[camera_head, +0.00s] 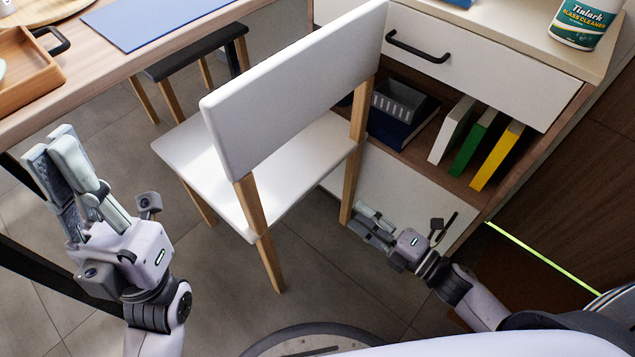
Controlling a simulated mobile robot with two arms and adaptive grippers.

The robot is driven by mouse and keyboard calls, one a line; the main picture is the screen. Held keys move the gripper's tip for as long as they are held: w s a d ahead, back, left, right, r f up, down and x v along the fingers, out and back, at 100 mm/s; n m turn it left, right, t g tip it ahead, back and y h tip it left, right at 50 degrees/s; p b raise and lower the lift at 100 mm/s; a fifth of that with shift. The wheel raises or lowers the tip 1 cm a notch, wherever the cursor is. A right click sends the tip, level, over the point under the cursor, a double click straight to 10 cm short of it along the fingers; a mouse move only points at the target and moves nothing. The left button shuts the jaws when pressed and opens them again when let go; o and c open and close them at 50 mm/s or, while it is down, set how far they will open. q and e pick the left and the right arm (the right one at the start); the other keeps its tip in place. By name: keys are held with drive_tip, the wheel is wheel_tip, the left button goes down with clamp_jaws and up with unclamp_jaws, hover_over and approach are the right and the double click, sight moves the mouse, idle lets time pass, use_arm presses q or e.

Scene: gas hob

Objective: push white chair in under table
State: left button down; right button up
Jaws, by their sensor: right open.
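The white chair (285,95) stands upright in the middle of the head view, with its back towards me and wooden legs on the tiled floor. Its white seat (190,150) points towards the wooden table (95,72) at the upper left. The seat's far edge is close to the table, though how far it reaches beneath cannot be told. My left gripper (50,150) is left of the chair, its fingers pointing up and close together, with nothing seen between them. My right gripper (362,225) is low by the chair's right rear leg, open and empty; whether it touches the leg cannot be told.
A dark stool (195,52) stands under the table beyond the chair. A white cabinet (400,190) with a drawer, open shelf and several books is right of the chair. A wooden tray (28,75) and blue mat (155,20) lie on the table. Floor is clear left of the chair.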

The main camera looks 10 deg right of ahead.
sight(317, 184)
drive_tip(key=x, duration=1.4)
drive_tip(key=shift+w+a+b, duration=0.2)
drive_tip(key=shift+w+b, duration=0.1)
drive_tip(key=shift+b, duration=0.1)
drive_tip(key=shift+c, duration=0.2)
clamp_jaws()
